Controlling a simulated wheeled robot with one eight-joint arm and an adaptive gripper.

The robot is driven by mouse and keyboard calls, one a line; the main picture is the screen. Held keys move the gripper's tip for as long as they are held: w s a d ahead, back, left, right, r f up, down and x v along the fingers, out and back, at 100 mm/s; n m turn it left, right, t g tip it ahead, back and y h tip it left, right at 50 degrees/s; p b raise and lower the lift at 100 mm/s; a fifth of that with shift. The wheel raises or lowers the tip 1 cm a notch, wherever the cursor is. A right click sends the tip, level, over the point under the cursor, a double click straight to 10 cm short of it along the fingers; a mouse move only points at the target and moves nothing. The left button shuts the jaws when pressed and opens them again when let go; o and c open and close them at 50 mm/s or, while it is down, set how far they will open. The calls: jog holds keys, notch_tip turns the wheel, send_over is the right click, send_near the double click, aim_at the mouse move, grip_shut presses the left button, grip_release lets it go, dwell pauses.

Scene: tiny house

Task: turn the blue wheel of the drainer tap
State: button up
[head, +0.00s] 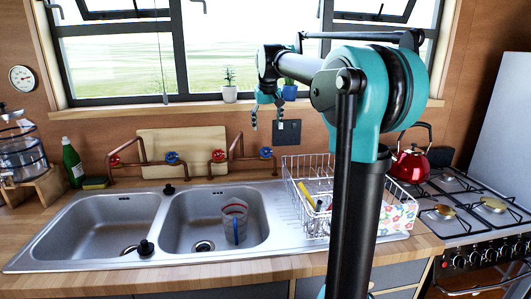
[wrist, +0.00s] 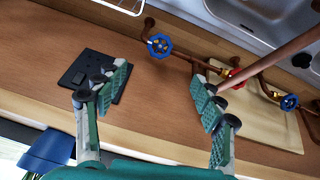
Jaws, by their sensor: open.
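The blue wheel of the drainer tap (head: 265,153) is on the right end of the right copper tap, near the dish rack. In the wrist view the same blue wheel (wrist: 159,46) is at upper centre, beyond the fingertips and between their lines. My gripper (head: 267,112) hangs above the wheel in the head view, near the window sill. In the wrist view my gripper (wrist: 163,85) is open and empty, apart from the wheel.
A left tap carries another blue wheel (head: 171,158) and a red wheel (head: 115,160). A black wall plate (head: 287,132) is close to my gripper. A wire dish rack (head: 292,168) stands right of the sink (head: 145,203). A potted plant (head: 229,93) is on the sill.

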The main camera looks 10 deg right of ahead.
aim_at(266, 151)
jog(key=x, duration=1.5)
jog(key=shift+c, duration=0.6)
jog(key=c, duration=1)
jog(key=shift+n+h, duration=0.4)
jog(key=shift+n, duration=1)
jog(key=shift+c, duration=0.2)
jog(key=o, duration=1.2)
jog(key=shift+c, duration=0.2)
jog(key=v, duration=1.2)
